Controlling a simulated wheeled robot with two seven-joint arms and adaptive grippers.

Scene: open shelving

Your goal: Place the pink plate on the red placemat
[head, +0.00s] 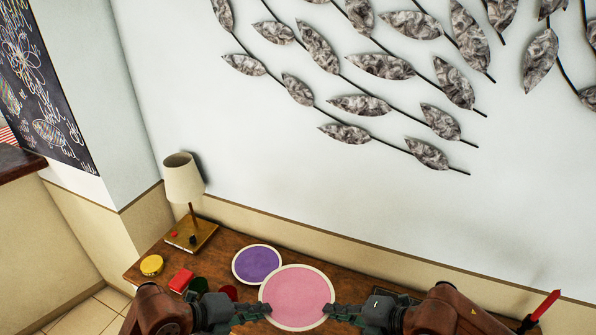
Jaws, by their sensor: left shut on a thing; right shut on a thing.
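The pink plate (297,292), round with a pale rim, is at the bottom centre of the head view. My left gripper (266,311) is shut on its left edge. My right gripper (330,311) is shut on its right edge. The plate covers part of the wooden surface below, and I cannot tell how high above it the plate is. I cannot make out a red placemat; a small dark red round thing (230,292) shows left of the plate, partly hidden.
A purple plate (257,263) with a white rim lies behind the pink one on the wooden tabletop (226,247). A lamp (184,182), a yellow round thing (151,265) and a red box (182,280) stand to the left. A wall (300,180) rises behind.

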